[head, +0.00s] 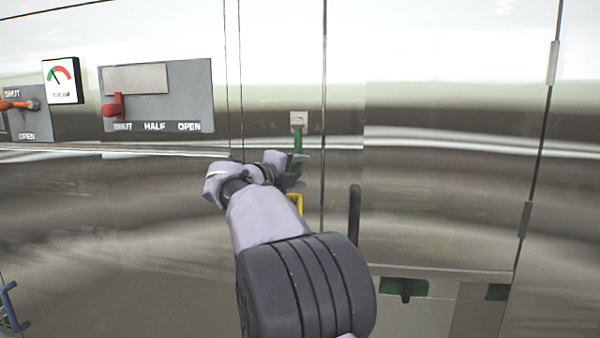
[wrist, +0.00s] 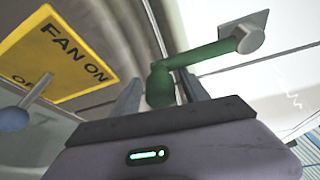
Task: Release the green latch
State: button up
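The green latch (head: 298,140) hangs from a small light plate on the steel front, with its arm pointing down in the head view. In the wrist view the green latch (wrist: 205,53) runs from a pivot on a grey plate to a rounded green knob at its free end. My gripper (head: 298,170) is at the latch's lower end. In the wrist view the fingers of my gripper (wrist: 161,82) stand on either side of the knob, with narrow gaps showing, so it looks open around it. The knob is partly hidden by my gripper in the head view.
A yellow FAN ON plate (wrist: 60,55) with a blue-knobbed lever (wrist: 35,98) is close to my gripper. A red lever (head: 115,106) sits at SHUT on a grey panel to the left. A dark upright handle (head: 354,215) stands to the right, with green blocks (head: 405,288) below.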

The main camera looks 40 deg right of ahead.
jog(key=b+v, duration=0.4)
jog(key=v, duration=1.3)
jog(key=shift+a, duration=0.25)
jog(key=shift+s, duration=0.1)
